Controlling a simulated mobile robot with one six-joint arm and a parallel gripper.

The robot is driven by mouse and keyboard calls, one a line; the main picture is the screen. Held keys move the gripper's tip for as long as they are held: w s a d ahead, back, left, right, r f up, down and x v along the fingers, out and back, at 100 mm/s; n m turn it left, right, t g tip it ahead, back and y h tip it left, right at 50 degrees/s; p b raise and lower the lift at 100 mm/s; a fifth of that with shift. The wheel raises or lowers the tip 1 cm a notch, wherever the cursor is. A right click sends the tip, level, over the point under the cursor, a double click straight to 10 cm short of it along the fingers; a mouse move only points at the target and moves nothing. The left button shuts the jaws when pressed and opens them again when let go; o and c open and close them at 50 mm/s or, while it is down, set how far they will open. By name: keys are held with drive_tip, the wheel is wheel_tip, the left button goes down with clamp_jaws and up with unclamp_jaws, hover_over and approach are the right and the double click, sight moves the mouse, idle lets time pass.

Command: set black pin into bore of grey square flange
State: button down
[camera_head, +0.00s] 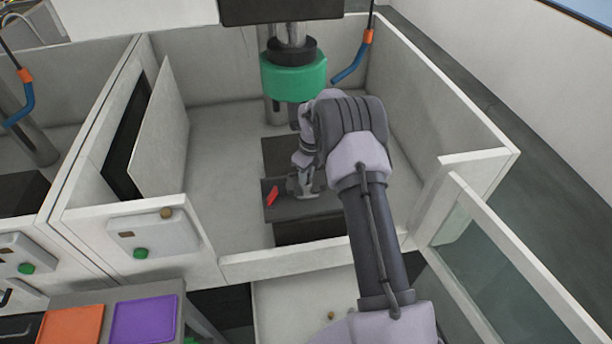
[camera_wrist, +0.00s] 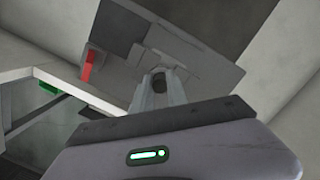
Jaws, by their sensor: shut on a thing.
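My gripper (camera_head: 304,184) is low inside the open white enclosure, over a grey fixture. In the wrist view its two fingers (camera_wrist: 159,88) are shut on the black pin (camera_wrist: 158,81), a small dark cylinder between the tips. Just beyond the pin lies a flat, square-edged grey piece (camera_wrist: 190,48), which looks like the grey square flange, on a darker grey plate. I cannot make out its bore, nor whether the pin touches it. In the head view my arm and gripper hide the pin and most of the flange.
A red clamp-like piece (camera_head: 272,196) stands on the plate's left side, also in the wrist view (camera_wrist: 89,66). A green ring (camera_head: 293,78) on a column hangs behind the gripper. Enclosure walls surround the fixture; the floor left of it (camera_head: 225,165) is clear.

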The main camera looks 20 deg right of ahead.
idle(0.3)
drive_tip(key=c, duration=0.7)
unclamp_jaws()
drive_tip(key=shift+c, duration=0.2)
drive_tip(key=shift+r+p, duration=1.55)
drive_tip(key=shift+r, duration=1.95)
drive_tip(key=shift+f, duration=0.1)
